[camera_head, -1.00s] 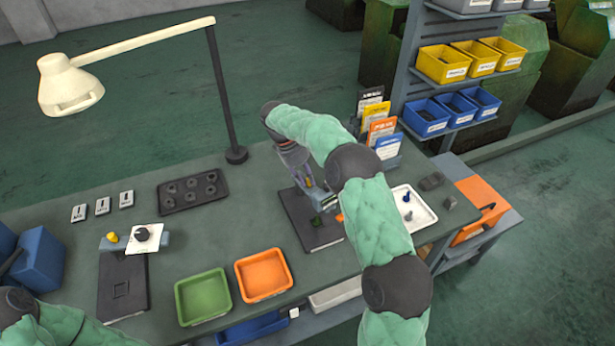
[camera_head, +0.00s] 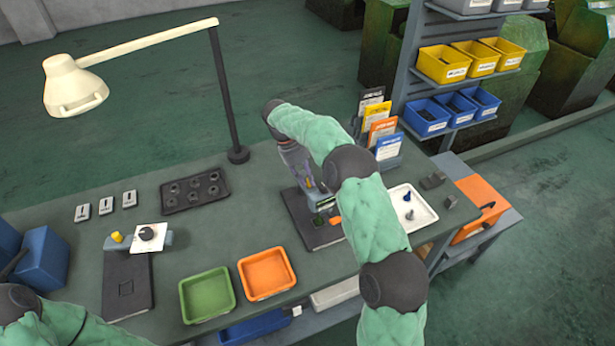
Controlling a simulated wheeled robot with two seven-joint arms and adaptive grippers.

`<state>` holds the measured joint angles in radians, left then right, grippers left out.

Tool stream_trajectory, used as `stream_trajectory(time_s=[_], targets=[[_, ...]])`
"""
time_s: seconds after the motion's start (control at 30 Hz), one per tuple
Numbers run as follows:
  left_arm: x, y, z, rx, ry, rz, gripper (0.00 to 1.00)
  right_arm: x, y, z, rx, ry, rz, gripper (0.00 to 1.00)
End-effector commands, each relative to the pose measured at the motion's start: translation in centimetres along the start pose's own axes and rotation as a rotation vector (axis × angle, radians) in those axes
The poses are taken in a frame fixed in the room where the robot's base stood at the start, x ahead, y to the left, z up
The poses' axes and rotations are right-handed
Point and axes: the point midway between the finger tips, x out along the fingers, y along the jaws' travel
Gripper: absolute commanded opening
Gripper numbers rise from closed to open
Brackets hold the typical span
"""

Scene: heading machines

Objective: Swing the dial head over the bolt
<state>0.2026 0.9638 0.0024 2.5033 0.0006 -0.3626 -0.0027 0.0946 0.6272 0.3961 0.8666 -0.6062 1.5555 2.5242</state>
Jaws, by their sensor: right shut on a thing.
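My right arm reaches across the bench, with its gripper (camera_head: 320,196) pointing down over a dark base plate (camera_head: 298,219) right of centre. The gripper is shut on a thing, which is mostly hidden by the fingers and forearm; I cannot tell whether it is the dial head. A small green piece (camera_head: 319,221) and an orange piece (camera_head: 335,220) show just below the fingers, and I cannot make out a bolt there. At the left, a white square plate with a black knob (camera_head: 147,234) sits beside a yellow knob (camera_head: 117,237), behind another dark plate (camera_head: 126,287). My left gripper is out of view.
Green (camera_head: 182,301) and orange (camera_head: 243,289) trays stand at the front. A black tray (camera_head: 167,202) and a tall lamp (camera_head: 238,155) stand behind. A white tray (camera_head: 432,213) with small parts is to the right.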

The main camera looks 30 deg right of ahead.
Motion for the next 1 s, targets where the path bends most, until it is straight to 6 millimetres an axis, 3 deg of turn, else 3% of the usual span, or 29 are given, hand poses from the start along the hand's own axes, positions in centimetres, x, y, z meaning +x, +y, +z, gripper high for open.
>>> stream_trajectory(time_s=[0.87, 0.9, 0.93, 1.0], targets=[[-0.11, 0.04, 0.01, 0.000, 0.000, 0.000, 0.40, -0.09, 0.15, 0.07, 0.014, 0.002, 0.010, 0.00], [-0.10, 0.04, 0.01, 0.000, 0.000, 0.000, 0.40, -0.08, 0.15, 0.07, 0.013, 0.002, 0.010, 0.35], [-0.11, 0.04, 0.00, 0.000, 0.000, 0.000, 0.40, -0.08, 0.14, 0.08, 0.013, 0.002, 0.009, 0.43], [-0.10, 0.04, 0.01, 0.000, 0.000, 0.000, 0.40, -0.07, 0.12, 0.08, 0.014, 0.001, 0.009, 0.45]])
